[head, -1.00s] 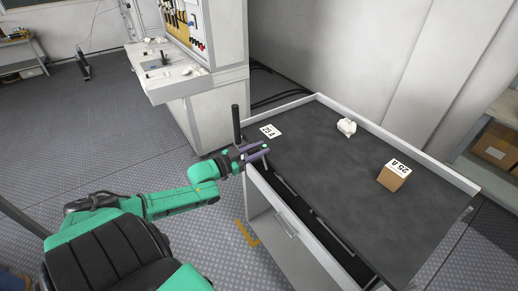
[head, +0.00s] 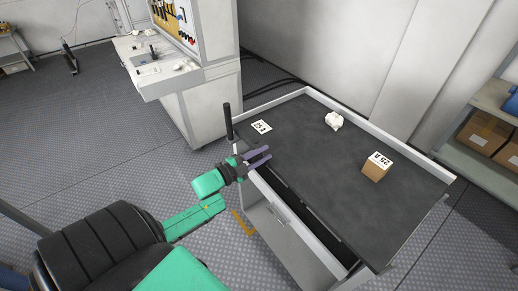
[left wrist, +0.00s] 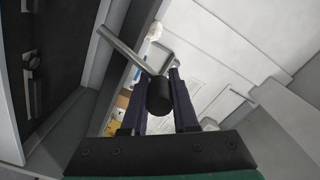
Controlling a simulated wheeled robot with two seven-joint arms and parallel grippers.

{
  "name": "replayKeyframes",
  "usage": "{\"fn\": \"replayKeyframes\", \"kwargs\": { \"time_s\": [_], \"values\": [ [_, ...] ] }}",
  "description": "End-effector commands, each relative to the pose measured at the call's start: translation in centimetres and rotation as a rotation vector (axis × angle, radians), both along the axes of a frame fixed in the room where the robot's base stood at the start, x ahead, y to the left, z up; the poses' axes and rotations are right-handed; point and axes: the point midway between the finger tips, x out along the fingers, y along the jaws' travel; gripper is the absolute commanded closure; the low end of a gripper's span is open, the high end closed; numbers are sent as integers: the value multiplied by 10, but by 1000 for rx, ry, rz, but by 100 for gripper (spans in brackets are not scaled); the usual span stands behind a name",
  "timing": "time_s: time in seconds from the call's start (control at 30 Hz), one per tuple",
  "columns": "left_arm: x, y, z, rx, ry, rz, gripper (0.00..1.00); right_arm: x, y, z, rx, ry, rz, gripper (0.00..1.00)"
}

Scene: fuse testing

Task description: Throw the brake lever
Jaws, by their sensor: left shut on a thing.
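My left gripper (head: 269,154) is over the left edge of the dark-topped cart (head: 310,175) in the head view. In the left wrist view, a black cylindrical knob (left wrist: 159,95) sits between its two purple fingers, which are shut on it. A grey metal rod (left wrist: 120,49) runs from the knob to the upper left. This looks like the lever. The knob cannot be made out between the fingers in the head view. A black upright post (head: 227,121) stands at the cart's back left corner, behind the gripper. My right gripper is not in view.
A small brown box labelled 25 A (head: 376,169), a crumpled white object (head: 334,121) and a white label card (head: 262,127) lie on the cart. A white workbench (head: 165,75) stands behind. A shelf with cardboard boxes (head: 480,130) is at the right.

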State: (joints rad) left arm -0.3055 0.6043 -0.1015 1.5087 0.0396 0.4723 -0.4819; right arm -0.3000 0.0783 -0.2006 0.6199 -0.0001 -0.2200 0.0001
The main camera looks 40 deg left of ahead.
Motion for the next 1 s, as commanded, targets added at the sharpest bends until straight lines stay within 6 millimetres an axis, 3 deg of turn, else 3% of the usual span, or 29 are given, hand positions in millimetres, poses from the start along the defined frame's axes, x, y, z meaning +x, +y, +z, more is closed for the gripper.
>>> {"fn": "replayKeyframes", "kwargs": {
  "time_s": [0.5, 1.0],
  "values": [
    [-8, -24, -12, 335, -100, 1, 100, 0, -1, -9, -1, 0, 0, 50],
    [-9, -28, -14, 394, -117, -1, 100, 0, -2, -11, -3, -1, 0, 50]
  ]
}}
